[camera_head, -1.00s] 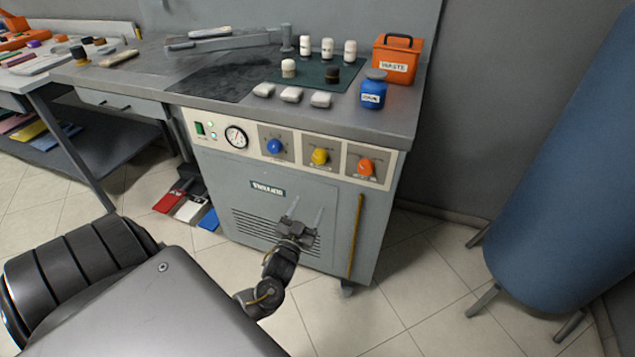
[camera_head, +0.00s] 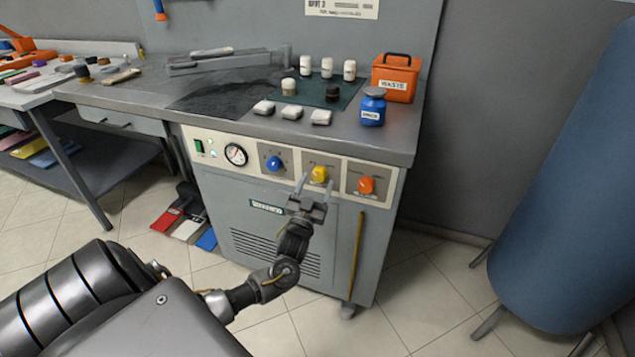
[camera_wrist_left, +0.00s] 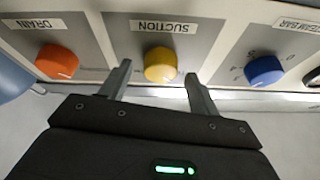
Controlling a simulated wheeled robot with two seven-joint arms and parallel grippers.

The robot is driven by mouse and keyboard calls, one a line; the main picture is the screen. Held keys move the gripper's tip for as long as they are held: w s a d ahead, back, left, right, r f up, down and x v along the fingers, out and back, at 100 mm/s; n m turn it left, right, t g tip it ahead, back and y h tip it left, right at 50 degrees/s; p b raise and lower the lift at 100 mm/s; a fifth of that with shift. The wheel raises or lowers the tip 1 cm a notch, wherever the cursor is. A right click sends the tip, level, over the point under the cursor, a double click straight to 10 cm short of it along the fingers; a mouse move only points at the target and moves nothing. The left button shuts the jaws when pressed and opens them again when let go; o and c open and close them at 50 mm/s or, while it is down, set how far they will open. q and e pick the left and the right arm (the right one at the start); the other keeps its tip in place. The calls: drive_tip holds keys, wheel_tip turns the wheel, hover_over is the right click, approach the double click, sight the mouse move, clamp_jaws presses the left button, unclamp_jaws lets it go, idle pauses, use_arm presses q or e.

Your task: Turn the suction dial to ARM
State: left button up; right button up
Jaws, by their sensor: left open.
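The yellow suction dial (camera_head: 319,174) is the middle of three dials on the cabinet's front panel. It also shows in the left wrist view (camera_wrist_left: 161,64), beside the label SUCTION (camera_wrist_left: 160,27). My left gripper (camera_head: 315,183) is open, with its two fingers pointing at the panel just below the yellow dial. In the left wrist view the fingertips (camera_wrist_left: 158,72) lie to either side of the dial, and no grip on it shows. The dial's small position marks are too blurred to read. My right gripper is not in view.
A blue dial (camera_head: 274,164) and an orange dial (camera_head: 366,185) flank the yellow one. A pressure gauge (camera_head: 236,154) sits at left. A yellow rod (camera_head: 356,250) hangs on the cabinet front. Bottles, pads and an orange waste bin (camera_head: 397,78) stand on top.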

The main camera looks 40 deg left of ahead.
use_arm(q)
drive_tip(key=shift+w+a+r, duration=0.2)
drive_tip(key=shift+w+r, duration=0.05)
drive_tip(key=shift+w, duration=0.35)
drive_tip(key=shift+d, duration=0.1)
drive_tip(key=c, duration=1)
drive_tip(key=shift+o, duration=0.2)
